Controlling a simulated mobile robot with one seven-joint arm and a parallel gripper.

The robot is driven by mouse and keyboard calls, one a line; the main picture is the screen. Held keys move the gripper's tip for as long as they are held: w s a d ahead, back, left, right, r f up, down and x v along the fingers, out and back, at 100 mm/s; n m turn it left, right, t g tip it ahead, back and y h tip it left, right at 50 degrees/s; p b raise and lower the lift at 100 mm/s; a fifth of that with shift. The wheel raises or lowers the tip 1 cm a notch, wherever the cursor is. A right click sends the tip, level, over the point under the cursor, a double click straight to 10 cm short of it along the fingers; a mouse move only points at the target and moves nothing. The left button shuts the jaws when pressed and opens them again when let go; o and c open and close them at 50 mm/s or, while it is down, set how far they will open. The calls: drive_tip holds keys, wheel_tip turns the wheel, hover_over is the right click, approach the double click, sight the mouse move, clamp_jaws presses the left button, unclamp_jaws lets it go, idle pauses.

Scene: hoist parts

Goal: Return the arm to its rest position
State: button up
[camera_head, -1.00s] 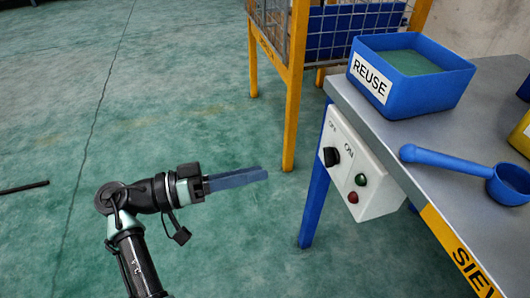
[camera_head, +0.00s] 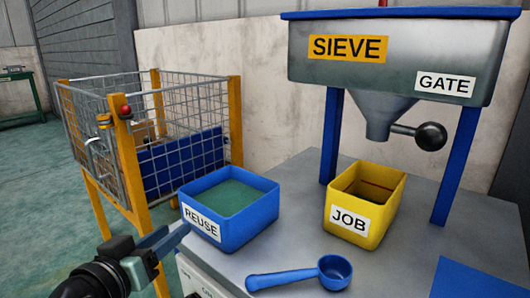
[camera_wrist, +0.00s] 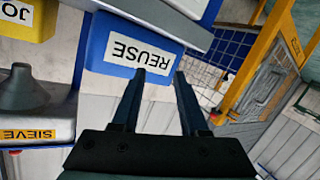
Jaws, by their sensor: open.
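My gripper (camera_head: 172,238) shows at the lower left of the head view, in front of and left of the blue REUSE bin (camera_head: 243,225). In the wrist view my gripper (camera_wrist: 158,75) has its two dark fingers apart with nothing between them. The blue REUSE bin (camera_wrist: 98,48) appears upside down just beyond the fingertips in that view. The gap between fingertips and bin is hard to judge. Most of my arm is outside the head view.
The grey table (camera_head: 405,262) holds a yellow JOB bin (camera_head: 381,222) and a blue scoop (camera_head: 300,277). The SIEVE hopper (camera_head: 400,60) with its GATE knob stands behind. A yellow-framed wire cage (camera_head: 190,125) is at the left. Green floor (camera_head: 40,190) lies open at far left.

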drive_tip(key=d+r+t+y+p, duration=0.1)
drive_tip(key=d+r+t, duration=0.15)
drive_tip(key=r, duration=0.45)
drive_tip(key=d+r+t+y+p, duration=0.1)
drive_tip(key=d+r, duration=0.2)
drive_tip(key=r, duration=0.4)
drive_tip(key=s+d+r+t+p, duration=0.25)
drive_tip(key=s+d+r, duration=0.2)
drive_tip(key=r, duration=0.35)
drive_tip(key=s+d+r+t+y+p, duration=0.1)
drive_tip(key=s+d+r+t, duration=0.3)
drive_tip(key=r, duration=0.5)
drive_tip(key=s+d+r+t+p, duration=0.1)
drive_tip(key=s+d+r+t, duration=0.15)
drive_tip(key=s+r, duration=0.4)
wheel_tip(320, 180, up, 40)
drive_tip(key=p, duration=3.7)
drive_tip(key=shift+d+m+y+p, duration=0.3)
drive_tip(key=shift+d+y+p, duration=0.1)
drive_tip(key=shift+w+r, duration=0.1)
